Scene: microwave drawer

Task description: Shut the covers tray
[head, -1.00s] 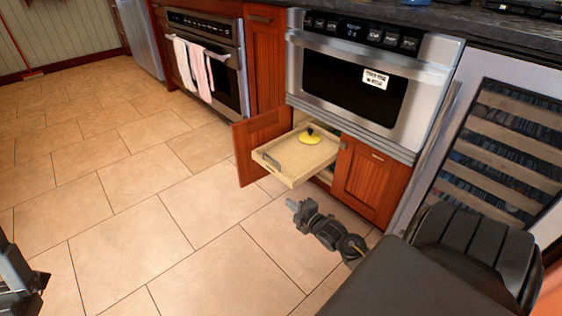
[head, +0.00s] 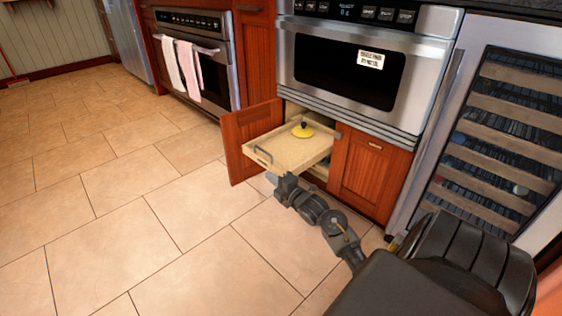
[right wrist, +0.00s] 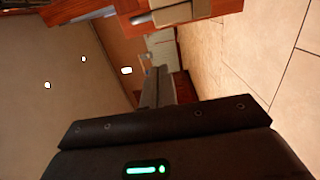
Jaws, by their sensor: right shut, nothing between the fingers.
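The covers tray (head: 287,157) is a pale wooden pull-out tray, standing out of the cabinet under the microwave in the head view. A grey handle (head: 263,156) is on its front. A yellow cover (head: 302,131) with a black knob lies towards its back. My right gripper (head: 284,180) is shut and empty, just below and in front of the tray's near side; I cannot tell whether it touches. The right wrist view shows its dark body but not the tray clearly. My left gripper is not in view.
The left cabinet door (head: 247,140) stands open beside the tray; the right door (head: 368,181) is shut. The microwave drawer (head: 350,68) is above. A wine cooler (head: 492,140) stands to the right. The tiled floor (head: 120,220) is clear at the left.

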